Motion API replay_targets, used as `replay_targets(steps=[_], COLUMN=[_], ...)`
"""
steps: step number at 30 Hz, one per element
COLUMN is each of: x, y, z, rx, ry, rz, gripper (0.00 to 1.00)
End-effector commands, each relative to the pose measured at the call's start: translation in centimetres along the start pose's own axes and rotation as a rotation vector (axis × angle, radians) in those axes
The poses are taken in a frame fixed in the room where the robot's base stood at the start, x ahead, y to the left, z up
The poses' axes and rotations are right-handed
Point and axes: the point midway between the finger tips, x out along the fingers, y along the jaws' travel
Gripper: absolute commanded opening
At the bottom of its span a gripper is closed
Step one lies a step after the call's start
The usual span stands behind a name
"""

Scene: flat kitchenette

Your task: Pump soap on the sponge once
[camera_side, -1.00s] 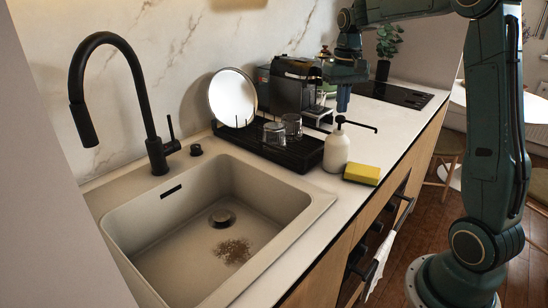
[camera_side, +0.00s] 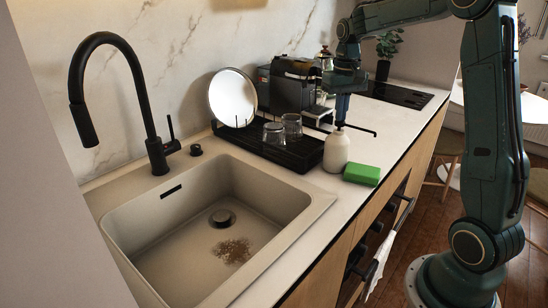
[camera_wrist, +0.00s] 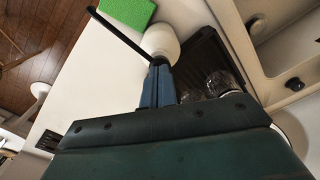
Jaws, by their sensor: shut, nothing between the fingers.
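The white soap bottle (camera_side: 337,153) stands upright on the counter. Its black pump spout points right, over the sponge side. The sponge (camera_side: 362,175) lies flat beside the bottle and looks green; it also shows green in the wrist view (camera_wrist: 128,10). My gripper (camera_side: 341,114) is shut with nothing in it, fingers pointing down. Its tips are right at the top of the pump and appear to touch it. In the wrist view, the bottle (camera_wrist: 161,42) is just beyond the fingertips, which hide the pump top.
A black drying tray (camera_side: 300,155) with glasses (camera_side: 274,134) and a round plate (camera_side: 232,98) stands left of the bottle. The sink (camera_side: 215,225) and tall black faucet (camera_side: 143,100) are farther left. A coffee machine (camera_side: 293,88) is behind. The counter's front edge is close to the sponge.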

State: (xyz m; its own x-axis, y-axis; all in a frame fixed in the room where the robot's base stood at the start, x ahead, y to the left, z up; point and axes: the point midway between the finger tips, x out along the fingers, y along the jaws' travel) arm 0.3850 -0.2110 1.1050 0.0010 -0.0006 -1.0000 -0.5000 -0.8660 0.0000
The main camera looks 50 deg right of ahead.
Motion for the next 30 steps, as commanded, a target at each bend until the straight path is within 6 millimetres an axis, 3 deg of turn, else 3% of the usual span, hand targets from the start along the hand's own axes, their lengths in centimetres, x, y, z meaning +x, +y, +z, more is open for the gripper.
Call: replay_targets(steps=[10, 30], x=[-0.1, -2.6], y=[0.0, 0.0], z=[0.0, 0.0], rx=[0.000, 0.000], ry=[-0.004, -0.001], rz=[0.000, 0.000], gripper=[0.00, 0.00])
